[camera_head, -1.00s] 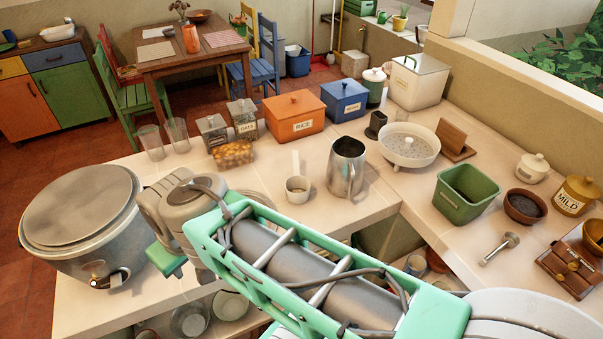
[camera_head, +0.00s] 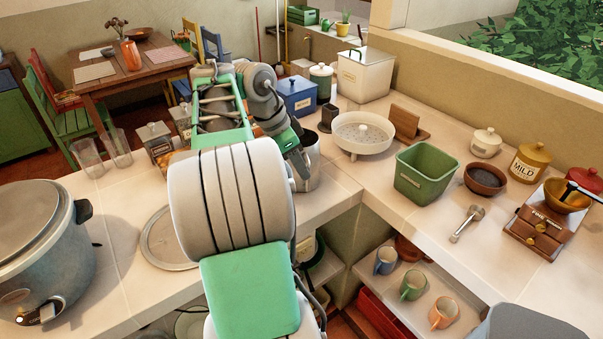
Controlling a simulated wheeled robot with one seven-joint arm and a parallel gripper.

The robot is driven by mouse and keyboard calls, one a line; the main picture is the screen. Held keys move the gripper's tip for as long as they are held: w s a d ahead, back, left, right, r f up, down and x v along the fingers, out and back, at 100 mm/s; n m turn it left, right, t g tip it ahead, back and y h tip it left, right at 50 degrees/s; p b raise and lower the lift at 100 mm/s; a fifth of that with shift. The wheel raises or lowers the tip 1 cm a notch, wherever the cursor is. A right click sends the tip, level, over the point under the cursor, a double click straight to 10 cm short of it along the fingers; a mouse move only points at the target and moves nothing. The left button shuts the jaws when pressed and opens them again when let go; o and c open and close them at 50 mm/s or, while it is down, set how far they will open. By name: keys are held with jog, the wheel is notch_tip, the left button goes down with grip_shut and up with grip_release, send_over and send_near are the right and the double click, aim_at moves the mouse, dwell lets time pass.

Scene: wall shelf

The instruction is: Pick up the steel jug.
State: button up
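The steel jug (camera_head: 312,170) stands on the tiled counter, in the middle of the view. My arm hides its left side and much of its top. My gripper (camera_head: 297,158) points down at the jug, over its upper left part in the picture. The fingertips are not clearly visible, so I cannot tell whether they touch the jug or are open or shut.
A blue box (camera_head: 297,97) stands behind the jug. A white colander (camera_head: 362,135) and a green bin (camera_head: 425,172) are to its right. A large steel cooker (camera_head: 45,245) is at the left, near a round tray (camera_head: 165,240). Mugs (camera_head: 413,284) sit on a shelf below.

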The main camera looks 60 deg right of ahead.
jog(key=x, duration=0.2)
jog(key=s+b+x, duration=0.1)
jog(key=x, duration=0.2)
jog(key=shift+a, duration=0.15)
jog(key=shift+f, duration=0.4)
jog(key=shift+c, duration=0.4)
grip_shut()
dwell(0.3)
jog(key=shift+w+r, duration=0.1)
jog(key=shift+r, duration=0.1)
